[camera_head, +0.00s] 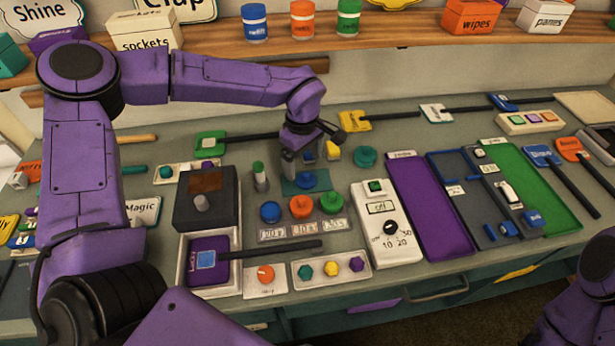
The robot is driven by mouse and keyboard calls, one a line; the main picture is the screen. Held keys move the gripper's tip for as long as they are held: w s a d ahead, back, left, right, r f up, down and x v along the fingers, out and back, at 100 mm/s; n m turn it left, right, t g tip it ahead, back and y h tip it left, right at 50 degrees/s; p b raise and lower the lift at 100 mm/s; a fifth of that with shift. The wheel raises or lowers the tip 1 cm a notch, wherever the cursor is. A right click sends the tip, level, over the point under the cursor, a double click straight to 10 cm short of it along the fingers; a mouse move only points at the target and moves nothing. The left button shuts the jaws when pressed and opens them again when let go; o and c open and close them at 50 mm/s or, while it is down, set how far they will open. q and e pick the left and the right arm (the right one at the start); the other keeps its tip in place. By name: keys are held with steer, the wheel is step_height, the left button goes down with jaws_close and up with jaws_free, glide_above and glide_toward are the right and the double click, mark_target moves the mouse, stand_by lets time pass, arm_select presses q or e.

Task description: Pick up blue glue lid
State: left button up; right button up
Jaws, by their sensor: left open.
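Three round pieces, blue (270,211), orange (301,207) and green (331,202), stand in a row behind small time labels. The blue one looks like the blue glue lid, but its name cannot be read. Another small blue round piece (306,180) sits on a teal pad, just below my left gripper. My left gripper (303,164) points down above that pad, open, with nothing seen between its fingers. It is behind and slightly right of the blue piece in the row. My right gripper is out of view; only part of that arm shows at bottom right.
A dark box (222,212) and a white tray (181,270) stand left of the row. A white timer (388,240) is on the right, beside purple (428,205) and green (535,190) trays. A button panel (331,269) lies in front. Long-handled tools lie behind.

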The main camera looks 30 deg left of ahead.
mark_target(306, 175)
arm_select(q)
steer(key=f, duration=0.2)
steer(key=d+f+p, duration=0.1)
steer(key=f, duration=0.1)
steer(key=shift+s+f, duration=0.1)
steer(key=shift+f, duration=0.35)
steer(key=c, duration=1.1)
steer(key=shift+r, duration=0.1)
